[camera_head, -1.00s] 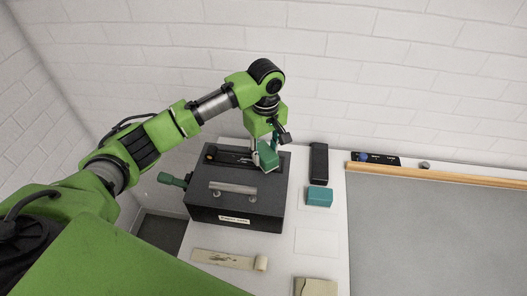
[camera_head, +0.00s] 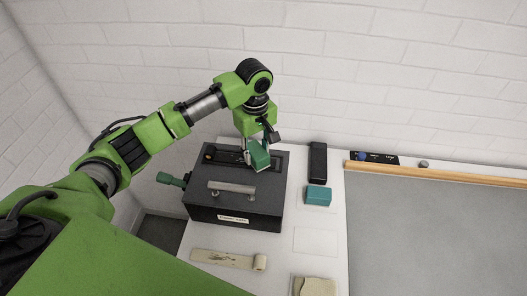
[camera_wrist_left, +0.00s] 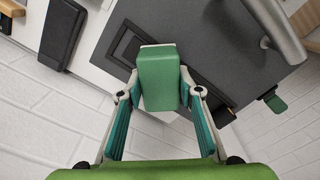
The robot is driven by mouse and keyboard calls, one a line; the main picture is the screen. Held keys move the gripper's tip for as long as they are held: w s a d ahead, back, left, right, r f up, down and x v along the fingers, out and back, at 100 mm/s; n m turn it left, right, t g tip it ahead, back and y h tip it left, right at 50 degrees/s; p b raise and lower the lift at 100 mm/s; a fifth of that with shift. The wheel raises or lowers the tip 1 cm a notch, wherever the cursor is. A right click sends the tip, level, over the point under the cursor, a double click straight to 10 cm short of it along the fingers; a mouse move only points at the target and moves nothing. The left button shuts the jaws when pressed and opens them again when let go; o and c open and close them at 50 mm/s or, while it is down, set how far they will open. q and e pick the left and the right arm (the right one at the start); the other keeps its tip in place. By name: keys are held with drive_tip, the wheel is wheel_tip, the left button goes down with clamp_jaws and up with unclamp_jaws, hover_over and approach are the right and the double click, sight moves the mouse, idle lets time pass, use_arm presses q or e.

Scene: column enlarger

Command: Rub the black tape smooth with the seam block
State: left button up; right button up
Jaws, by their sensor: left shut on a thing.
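My left gripper (camera_head: 254,150) is shut on a green block, apparently the seam block (camera_head: 260,160), over the back part of a dark box (camera_head: 240,208). In the left wrist view the block (camera_wrist_left: 158,85) sits between the two teal-padded fingers of the gripper (camera_wrist_left: 160,98). It hides part of the box top behind it. Black strips and a recessed frame (camera_wrist_left: 128,46) show around the block. I cannot clearly tell the black tape from the dark box top, nor whether the block touches it. My right gripper is not in view.
The box has a metal handle (camera_head: 232,187) and a green side knob (camera_head: 169,180). To its right lie a black block (camera_head: 318,162) and a teal block (camera_head: 318,197). A beige strip with a roll (camera_head: 228,260) lies in front. A brick wall (camera_head: 330,70) stands behind.

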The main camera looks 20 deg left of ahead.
use_arm(q)
drive_tip(key=shift+s+a+f, duration=0.1)
drive_tip(key=shift+s+a, duration=0.15)
drive_tip(key=shift+a, duration=0.6)
drive_tip(key=shift+s+a+f, duration=0.1)
drive_tip(key=shift+s+a, duration=0.15)
drive_tip(key=shift+a, duration=0.6)
drive_tip(key=shift+a, duration=0.1)
drive_tip(key=shift+s+a+r, duration=0.1)
drive_tip(key=shift+s+a, duration=0.15)
drive_tip(key=shift+a, duration=0.6)
drive_tip(key=shift+s+a+f, duration=0.1)
drive_tip(key=shift+s+a, duration=0.1)
drive_tip(key=shift+a, duration=0.65)
drive_tip(key=shift+s+a+r, duration=0.1)
drive_tip(key=shift+s+a, duration=0.15)
drive_tip(key=shift+a, duration=0.6)
drive_tip(key=shift+r, duration=0.15)
drive_tip(key=shift+w+a+r, duration=0.1)
drive_tip(key=shift+r, duration=0.35)
drive_tip(key=shift+w+a+r, duration=0.1)
drive_tip(key=shift+r, duration=0.35)
drive_tip(key=shift+c, duration=0.4)
drive_tip(key=shift+s+r, duration=0.2)
drive_tip(key=shift+r, duration=0.9)
drive_tip(key=r, duration=0.3)
drive_tip(key=shift+w+d, duration=0.1)
drive_tip(key=shift+d, duration=0.1)
